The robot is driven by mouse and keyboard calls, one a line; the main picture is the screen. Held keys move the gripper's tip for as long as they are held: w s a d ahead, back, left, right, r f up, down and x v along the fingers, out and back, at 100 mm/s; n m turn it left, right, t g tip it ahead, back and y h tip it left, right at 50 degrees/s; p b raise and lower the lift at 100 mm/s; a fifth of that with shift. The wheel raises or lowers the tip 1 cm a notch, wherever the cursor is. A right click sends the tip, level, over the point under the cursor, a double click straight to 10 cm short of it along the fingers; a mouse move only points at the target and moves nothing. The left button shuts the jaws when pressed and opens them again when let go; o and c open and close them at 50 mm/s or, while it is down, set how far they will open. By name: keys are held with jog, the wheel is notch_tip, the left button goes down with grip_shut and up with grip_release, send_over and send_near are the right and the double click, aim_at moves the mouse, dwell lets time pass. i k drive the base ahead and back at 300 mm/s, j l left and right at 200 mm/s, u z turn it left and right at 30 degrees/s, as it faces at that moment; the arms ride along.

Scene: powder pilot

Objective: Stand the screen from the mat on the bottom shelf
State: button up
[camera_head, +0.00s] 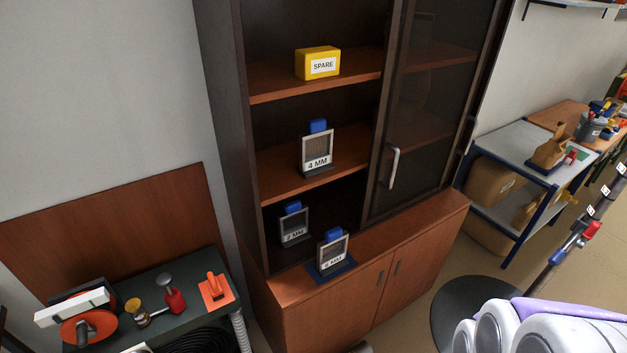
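A small framed screen with a blue top and a white label (333,252), which seems to read 6 MM, stands upright on a dark blue mat (348,266). The mat lies on the cabinet's wooden ledge. Just behind and left, a similar screen (293,225) stands on the dark bottom shelf; its label is hard to read. The middle shelf (276,183) holds a screen marked 4 MM (317,150). My gripper is not in view.
A yellow SPARE box (317,63) sits on the top shelf. A dark glass door (425,130) with a handle covers the cabinet's right side. A tool bench (185,270) stands left, a blue-framed cart (515,145) right. A dark round top (470,310) is lower right.

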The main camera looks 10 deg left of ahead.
aim_at(332, 252)
jog(key=k+l+u, duration=0.15)
jog(key=l+u, duration=0.2)
jog(key=u, duration=0.15)
jog(key=k+l+u, duration=0.2)
jog(key=u, duration=0.3)
jog(key=k+l, duration=0.05)
jog(key=l, duration=0.05)
